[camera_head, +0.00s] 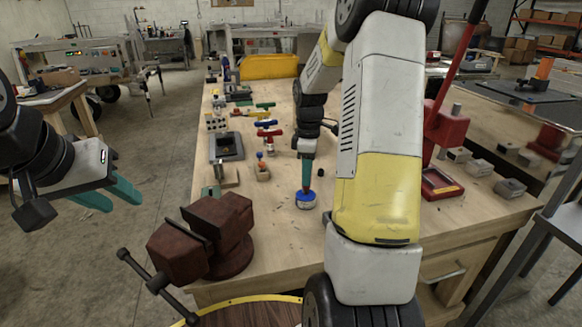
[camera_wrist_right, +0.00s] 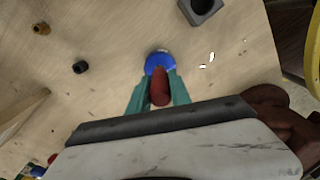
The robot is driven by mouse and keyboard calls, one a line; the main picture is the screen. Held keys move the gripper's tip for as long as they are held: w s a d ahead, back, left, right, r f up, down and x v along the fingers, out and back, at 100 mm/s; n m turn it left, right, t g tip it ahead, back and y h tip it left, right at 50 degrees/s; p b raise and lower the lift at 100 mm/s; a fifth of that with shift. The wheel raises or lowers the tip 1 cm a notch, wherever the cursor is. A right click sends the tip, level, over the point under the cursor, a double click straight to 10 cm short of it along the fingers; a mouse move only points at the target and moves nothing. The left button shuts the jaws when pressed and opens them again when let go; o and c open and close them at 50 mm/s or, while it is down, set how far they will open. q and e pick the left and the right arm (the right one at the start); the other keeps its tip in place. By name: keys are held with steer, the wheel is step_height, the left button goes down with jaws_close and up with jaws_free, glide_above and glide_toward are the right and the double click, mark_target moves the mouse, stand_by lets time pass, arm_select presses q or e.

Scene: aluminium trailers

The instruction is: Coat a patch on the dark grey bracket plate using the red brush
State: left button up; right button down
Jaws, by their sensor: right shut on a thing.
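My right gripper (camera_head: 306,186) points down over the wooden workbench and is shut on the red brush (camera_wrist_right: 160,88), whose red handle sits between the teal fingers in the right wrist view. Just below is a round blue pot (camera_head: 306,201), which also shows past the fingertips in the wrist view (camera_wrist_right: 160,61). I cannot tell whether the bristles are inside the pot. A dark grey square plate (camera_head: 227,147) lies on the bench to the left of the gripper and looks like the bracket plate. My left gripper (camera_head: 124,206) is open and empty, off the bench's left side.
A rusty red vise (camera_head: 205,240) stands at the bench's front left corner. Several small tools and coloured clamps (camera_head: 268,131) lie behind the pot. A red press (camera_head: 445,130) and several grey blocks (camera_head: 478,167) stand at the right. Bare wood surrounds the pot.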

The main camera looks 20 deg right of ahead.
steer(key=shift+f, duration=0.55)
stand_by(1.1)
steer(key=shift+r, duration=3.6)
